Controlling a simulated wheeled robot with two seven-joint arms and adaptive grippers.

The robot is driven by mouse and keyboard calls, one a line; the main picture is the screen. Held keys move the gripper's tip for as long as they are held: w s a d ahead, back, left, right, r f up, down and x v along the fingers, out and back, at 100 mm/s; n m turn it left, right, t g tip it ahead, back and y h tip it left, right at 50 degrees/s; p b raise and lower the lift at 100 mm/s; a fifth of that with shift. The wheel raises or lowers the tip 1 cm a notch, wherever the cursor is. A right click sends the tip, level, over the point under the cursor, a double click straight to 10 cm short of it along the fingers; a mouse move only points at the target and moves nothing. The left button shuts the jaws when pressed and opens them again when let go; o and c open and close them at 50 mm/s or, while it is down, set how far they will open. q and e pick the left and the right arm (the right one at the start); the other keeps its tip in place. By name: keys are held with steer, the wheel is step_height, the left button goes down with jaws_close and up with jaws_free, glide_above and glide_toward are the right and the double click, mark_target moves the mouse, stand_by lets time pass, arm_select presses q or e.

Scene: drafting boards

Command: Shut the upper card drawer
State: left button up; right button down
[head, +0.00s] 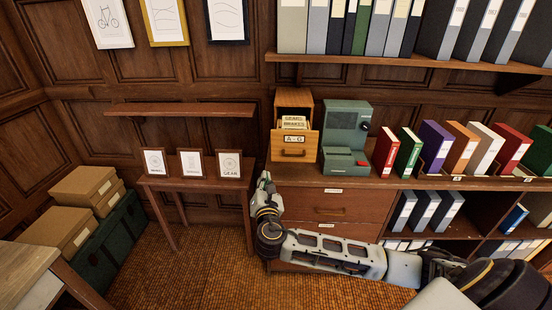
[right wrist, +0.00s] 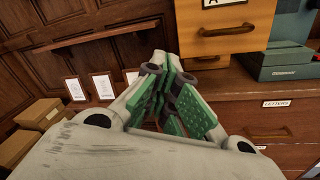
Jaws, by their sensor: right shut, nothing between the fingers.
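The wooden card cabinet (head: 294,97) stands on the long sideboard. Its drawer (head: 294,148), labelled A-G, sticks out toward me, with cards (head: 294,122) showing behind its front. My left gripper is out of view.
A green machine (head: 346,132) stands just right of the card cabinet, then a row of binders. Below are closed sideboard drawers (head: 327,209). A small table (head: 190,182) with framed cards is left of my gripper. A wall shelf (head: 180,109) is above it.

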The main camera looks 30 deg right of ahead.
mark_target(278, 153)
steer(key=d+n+h, duration=0.1)
steer(key=s+d+n+g+h, duration=0.1)
steer(key=d+n, duration=0.1)
steer(key=shift+s+d+n+h, duration=0.2)
steer(key=shift+s+n+h, duration=0.1)
steer(key=shift+h, duration=0.1)
steer(key=shift+w+d, duration=0.1)
steer(key=shift+w, duration=0.05)
steer(key=shift+p+x, duration=1.15)
steer(key=shift+x, duration=5.7)
steer(key=shift+w+f, duration=0.1)
steer(key=shift+f, duration=0.1)
